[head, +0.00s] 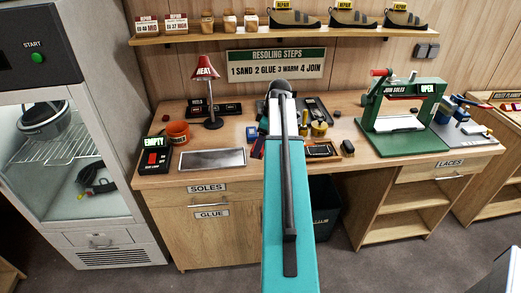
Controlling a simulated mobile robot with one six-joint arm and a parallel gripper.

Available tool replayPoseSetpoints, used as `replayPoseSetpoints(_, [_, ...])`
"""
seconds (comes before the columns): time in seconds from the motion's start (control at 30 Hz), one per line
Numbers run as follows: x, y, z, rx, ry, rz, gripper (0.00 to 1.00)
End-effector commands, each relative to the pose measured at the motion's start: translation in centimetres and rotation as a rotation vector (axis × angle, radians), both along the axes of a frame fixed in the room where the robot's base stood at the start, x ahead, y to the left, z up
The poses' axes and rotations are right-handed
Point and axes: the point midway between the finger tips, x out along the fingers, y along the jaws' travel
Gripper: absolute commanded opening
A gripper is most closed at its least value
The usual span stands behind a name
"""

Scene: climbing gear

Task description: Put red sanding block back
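I cannot clearly pick out the red sanding block. A small dark red piece (165,117) lies at the back left of the workbench (172,182), too small to identify. A reddish item (257,150) shows beside a blue block (252,133), partly behind my arm. My teal arm reaches up the middle of the head view over the bench, its dark wrist joint near the back. My gripper is hidden behind the arm, so its fingers and anything in them do not show.
A red heat lamp (206,70), an orange cup (178,132), a black box marked EMPTY (155,143) and a grey plate (212,160) stand on the left. A green sole press (378,110) stands on the right. A shelf (230,37) with shoes runs above. Small tools crowd the middle.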

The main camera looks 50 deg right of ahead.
Motion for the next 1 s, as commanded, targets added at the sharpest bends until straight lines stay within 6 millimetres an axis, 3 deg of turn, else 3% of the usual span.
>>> replayPoseSetpoints(0.33, [-0.1,0.1,-0.5,0.002,0.001,0.001,0.44])
replayPoseSetpoints(0.7, [-0.1,0.1,-3.2,0.001,0.0,0.0,0.44])
replayPoseSetpoints(1.0, [0.0,0.0,-3.5,0.0,0.0,0.0,0.44])
